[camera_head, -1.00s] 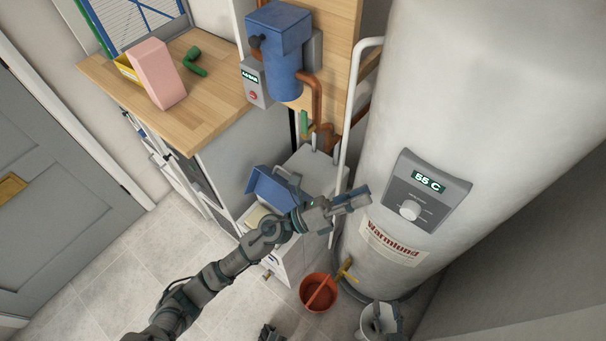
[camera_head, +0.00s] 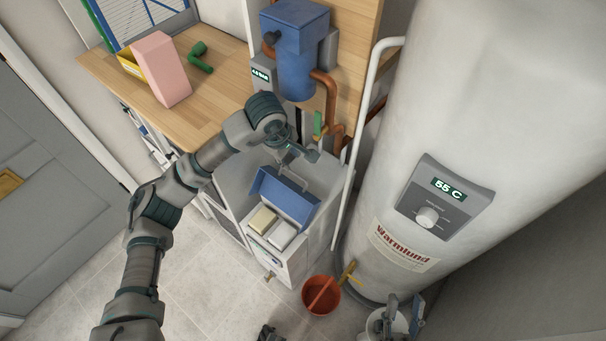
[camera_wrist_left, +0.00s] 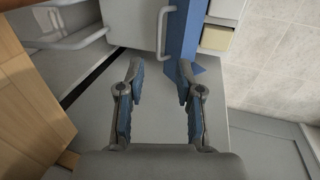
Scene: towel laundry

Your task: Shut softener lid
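The softener's blue lid (camera_head: 287,194) stands raised at the back of the light grey softener cabinet (camera_head: 292,262). The cabinet top is uncovered, with a cream compartment (camera_head: 262,220) and a pale one (camera_head: 282,236) showing. My left gripper (camera_head: 297,153) is behind the lid, over the grey surface. In the left wrist view the gripper (camera_wrist_left: 160,70) is open and empty, and the blue lid (camera_wrist_left: 185,40) rises just beyond its right finger. I cannot tell whether they touch. My right gripper (camera_head: 403,303) is low at the bottom right, its fingers seemingly apart.
A blue filter housing (camera_head: 294,50) and copper pipe (camera_head: 330,100) are behind the left gripper. A white pipe (camera_head: 362,130) and the large tank (camera_head: 470,90) stand to the right. An orange bucket (camera_head: 320,296) is on the floor. The wooden counter (camera_head: 215,90) holds a pink box (camera_head: 160,68).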

